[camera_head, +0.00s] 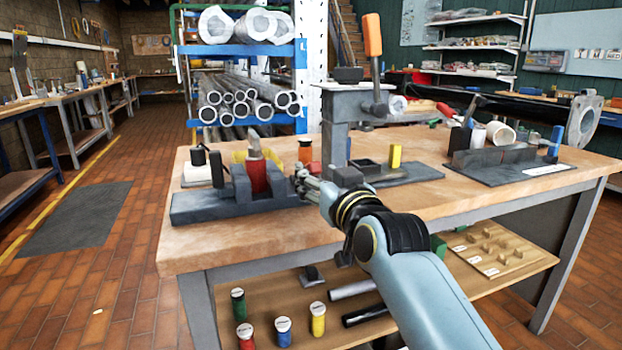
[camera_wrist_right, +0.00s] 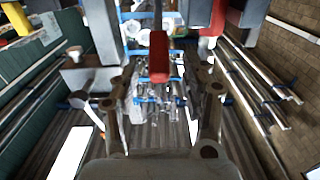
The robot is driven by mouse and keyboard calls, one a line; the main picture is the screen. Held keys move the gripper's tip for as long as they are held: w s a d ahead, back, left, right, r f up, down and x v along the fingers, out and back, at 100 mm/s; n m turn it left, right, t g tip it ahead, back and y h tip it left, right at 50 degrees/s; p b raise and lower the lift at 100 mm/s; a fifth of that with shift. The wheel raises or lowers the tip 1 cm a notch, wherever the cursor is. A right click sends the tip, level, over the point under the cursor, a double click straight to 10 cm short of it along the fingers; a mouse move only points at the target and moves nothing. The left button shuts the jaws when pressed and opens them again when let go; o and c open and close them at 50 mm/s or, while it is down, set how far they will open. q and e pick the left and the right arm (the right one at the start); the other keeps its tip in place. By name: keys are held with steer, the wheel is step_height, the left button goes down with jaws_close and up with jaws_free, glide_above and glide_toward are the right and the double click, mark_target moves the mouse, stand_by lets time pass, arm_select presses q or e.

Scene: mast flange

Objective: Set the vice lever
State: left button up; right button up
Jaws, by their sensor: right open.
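The vice (camera_head: 238,190) is a dark grey block with jaws on a long base, at the left of the bench in the head view. A red piece (camera_head: 257,177) stands between its jaws. A black upright lever (camera_head: 216,169) rises at its left side; I cannot tell for certain that this is the vice lever. My right gripper (camera_head: 303,182) is at the right end of the vice, apart from that black lever. In the wrist view my right gripper (camera_wrist_right: 161,100) has its fingers spread, with a red-ended bar (camera_wrist_right: 158,62) ahead between them. My left gripper is out of view.
A grey press (camera_head: 338,105) with an orange-handled lever (camera_head: 372,36) stands behind my right gripper. A yellow block (camera_head: 395,156) is near its base. Another dark fixture (camera_head: 495,165) is on the right of the bench (camera_head: 290,232). The front strip of the bench top is clear.

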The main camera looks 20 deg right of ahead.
steer(key=shift+w+f+b, duration=0.25)
steer(key=shift+w+b, duration=0.35)
steer(key=shift+w, duration=0.65)
steer(key=shift+w+r, duration=0.2)
steer(key=shift+w, duration=0.3)
jaws_close()
